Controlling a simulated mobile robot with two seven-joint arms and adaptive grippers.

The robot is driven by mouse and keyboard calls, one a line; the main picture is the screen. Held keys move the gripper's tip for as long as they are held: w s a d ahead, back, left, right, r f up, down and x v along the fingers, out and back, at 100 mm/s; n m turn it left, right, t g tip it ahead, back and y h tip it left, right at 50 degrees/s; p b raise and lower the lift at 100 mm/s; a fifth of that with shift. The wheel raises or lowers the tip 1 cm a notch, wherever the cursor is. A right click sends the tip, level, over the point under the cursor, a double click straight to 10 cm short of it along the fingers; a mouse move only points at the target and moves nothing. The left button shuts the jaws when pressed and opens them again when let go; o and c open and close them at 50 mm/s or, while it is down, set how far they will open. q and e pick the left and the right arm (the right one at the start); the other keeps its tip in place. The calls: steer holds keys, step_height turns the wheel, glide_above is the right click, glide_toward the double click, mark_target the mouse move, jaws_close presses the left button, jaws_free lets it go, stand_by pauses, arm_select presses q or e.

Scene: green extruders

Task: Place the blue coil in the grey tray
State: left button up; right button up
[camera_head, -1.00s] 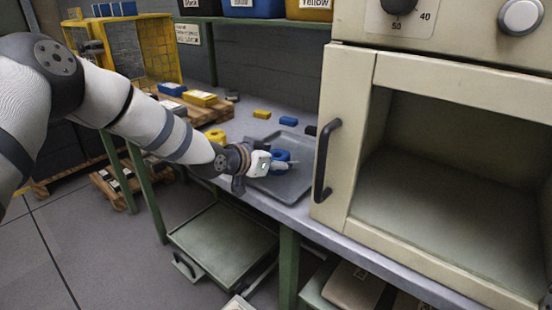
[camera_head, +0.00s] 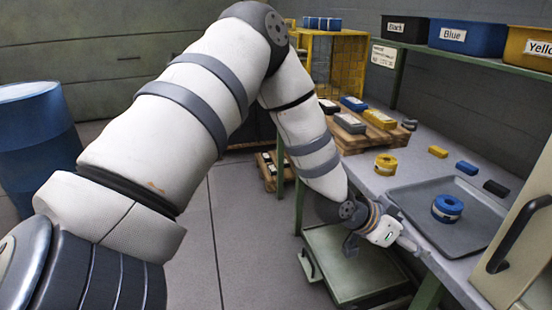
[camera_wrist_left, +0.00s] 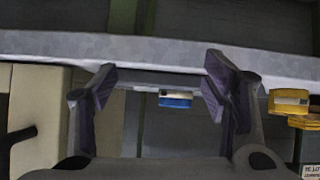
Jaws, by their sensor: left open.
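My left gripper (camera_head: 408,243) is in front of the bench edge, apart from the coil and the tray. In the left wrist view its two fingers (camera_wrist_left: 158,78) are spread with nothing between them. The coil (camera_wrist_left: 175,100) shows beyond the fingers there, and the tray shows only as a thin edge. My right gripper is not in view.
A yellow coil (camera_head: 386,164) stands left of the tray. Yellow (camera_head: 438,152), blue (camera_head: 467,168) and black (camera_head: 496,188) blocks lie behind it. An oven door with a black handle (camera_head: 520,233) borders the tray on the right. A green drawer-like tray (camera_head: 345,265) is below the bench.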

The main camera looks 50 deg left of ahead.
arm_select(q)
steer(key=s+d+f+n+g+y, duration=0.1)
steer(key=s+f+g, duration=0.3)
steer(key=s+f, duration=0.75)
steer(key=s+d+f+n+g+y, duration=0.15)
steer(key=s+f+g, duration=0.4)
steer(key=s, duration=1.05)
steer(key=s+a+f+n+g+y, duration=0.1)
steer(key=s+a+f+g, duration=0.1)
steer(key=s, duration=1.4)
steer(key=shift+s+a+f+g, duration=0.15)
steer(key=shift+a+f+g, duration=0.2)
steer(key=shift+a, duration=0.2)
